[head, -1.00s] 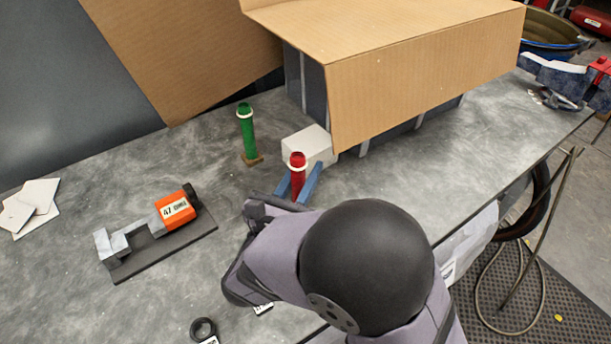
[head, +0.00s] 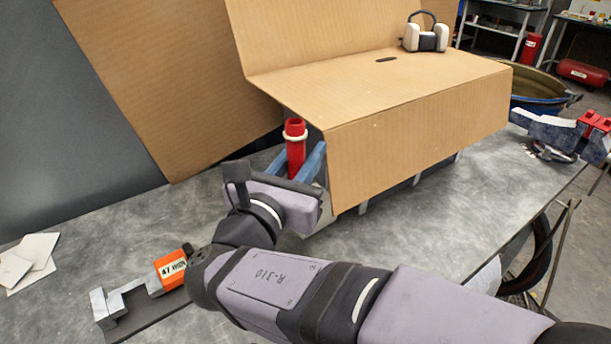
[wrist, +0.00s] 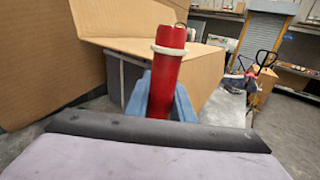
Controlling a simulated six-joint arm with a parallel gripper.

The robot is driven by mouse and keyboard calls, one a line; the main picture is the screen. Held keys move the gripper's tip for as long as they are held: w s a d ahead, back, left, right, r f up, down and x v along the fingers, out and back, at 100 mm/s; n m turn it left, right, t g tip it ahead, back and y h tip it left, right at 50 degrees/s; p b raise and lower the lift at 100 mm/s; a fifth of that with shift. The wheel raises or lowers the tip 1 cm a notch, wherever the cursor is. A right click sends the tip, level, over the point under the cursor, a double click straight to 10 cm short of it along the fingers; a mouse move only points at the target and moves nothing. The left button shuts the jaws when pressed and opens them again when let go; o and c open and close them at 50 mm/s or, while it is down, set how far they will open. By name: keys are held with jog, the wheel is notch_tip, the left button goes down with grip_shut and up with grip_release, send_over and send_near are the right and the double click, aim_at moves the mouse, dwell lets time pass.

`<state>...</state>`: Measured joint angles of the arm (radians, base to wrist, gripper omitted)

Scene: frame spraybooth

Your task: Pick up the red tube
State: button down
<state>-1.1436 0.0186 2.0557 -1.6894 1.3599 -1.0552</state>
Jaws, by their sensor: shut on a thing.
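The red tube (head: 296,155) stands upright between the blue fingers of my gripper (head: 297,164), which are shut on it. It has a white ring near its top. In the head view it shows just left of the cardboard box's near corner, and my wrist hides its lower end. In the wrist view the red tube (wrist: 166,80) rises between the two blue fingers (wrist: 160,97), tilted slightly right, with the cardboard behind it. Whether its base is clear of the table is hidden.
A large open cardboard box (head: 420,118) stands close right of the tube, with headphones (head: 425,38) on top. A cardboard sheet (head: 160,80) leans behind. An orange device (head: 170,268) and white cards (head: 28,258) lie left. A clamp-like tool (head: 560,135) sits at the right edge.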

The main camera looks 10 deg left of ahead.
notch_tip(320, 180, up, 7)
dwell(0.4)
jog(key=shift+f, duration=0.1)
